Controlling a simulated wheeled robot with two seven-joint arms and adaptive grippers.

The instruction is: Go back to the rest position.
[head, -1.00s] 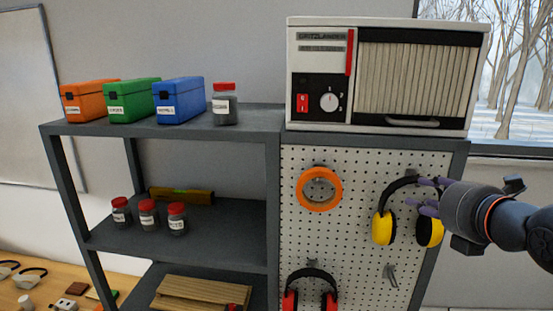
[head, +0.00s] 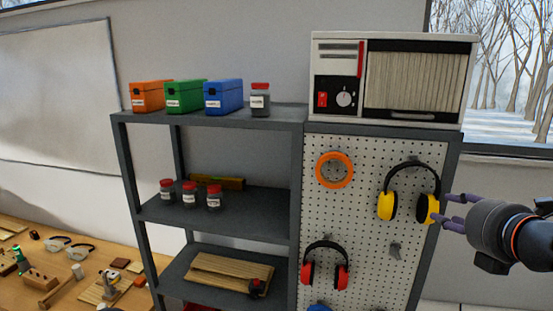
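My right gripper (head: 441,207) comes in from the right edge, with its two purple fingers apart and nothing seen between them. Its fingertips are at the right cup of the yellow earmuffs (head: 387,206) in the picture; I cannot tell whether they touch. The yellow earmuffs hang on the white pegboard (head: 352,225), with their black headband at the top. My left gripper is not in view.
An orange ring (head: 322,168) and red earmuffs (head: 308,275) also hang on the pegboard. A grey shelf (head: 255,215) holds jars and coloured boxes, and a heater-like machine (head: 338,66) stands above the pegboard. A wooden table (head: 22,296) with small items is at lower left.

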